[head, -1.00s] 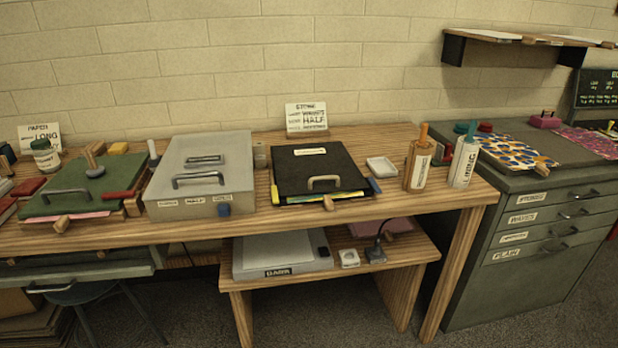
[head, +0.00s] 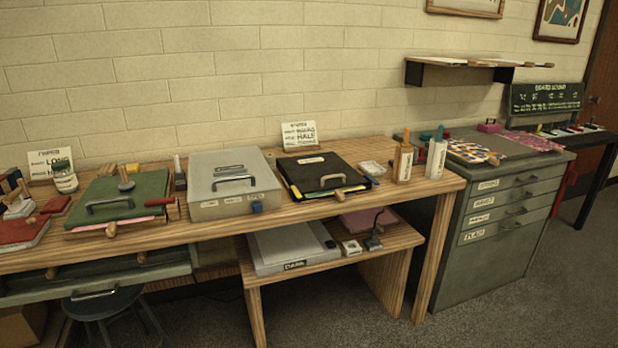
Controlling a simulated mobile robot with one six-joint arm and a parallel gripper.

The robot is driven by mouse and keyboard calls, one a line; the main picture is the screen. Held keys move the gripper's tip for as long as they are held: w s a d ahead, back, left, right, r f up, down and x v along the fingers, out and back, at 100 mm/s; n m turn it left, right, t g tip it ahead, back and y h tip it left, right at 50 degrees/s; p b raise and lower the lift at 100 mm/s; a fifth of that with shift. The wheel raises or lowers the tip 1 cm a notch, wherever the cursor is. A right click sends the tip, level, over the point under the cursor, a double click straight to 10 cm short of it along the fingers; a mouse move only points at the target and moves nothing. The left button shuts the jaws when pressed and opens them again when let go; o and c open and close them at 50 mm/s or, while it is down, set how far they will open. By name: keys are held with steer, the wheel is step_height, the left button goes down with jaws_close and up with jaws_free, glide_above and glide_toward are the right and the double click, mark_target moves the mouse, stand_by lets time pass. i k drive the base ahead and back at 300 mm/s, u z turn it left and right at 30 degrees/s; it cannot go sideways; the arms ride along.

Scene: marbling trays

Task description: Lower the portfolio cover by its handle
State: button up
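A black flat cover (head: 318,168) with a pale label lies on the wooden bench, right of a grey lidded box. Its arched handle (head: 332,180) is at the front edge, and yellow and coloured sheet edges show beneath. It looks nearly flat; a small gap cannot be ruled out. A green flat cover (head: 142,189) with its own dark handle (head: 110,203) lies further left, with a pink sheet edge under it. Which of the two is the portfolio is not readable. My gripper is not in view.
The grey box (head: 207,194) stands between the covers. A sign (head: 299,135) stands behind the black cover. A white dish (head: 372,168) and two bottles (head: 403,163) (head: 437,159) stand to its right. A lower shelf (head: 330,266), a stool (head: 103,301) and a drawer cabinet (head: 490,260) are nearby.

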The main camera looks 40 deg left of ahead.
mark_target(313, 173)
steer(key=z, duration=0.25)
steer(key=k, duration=0.55)
steer(key=u, duration=2.25)
steer(key=i, duration=0.9)
steer(key=u, duration=0.15)
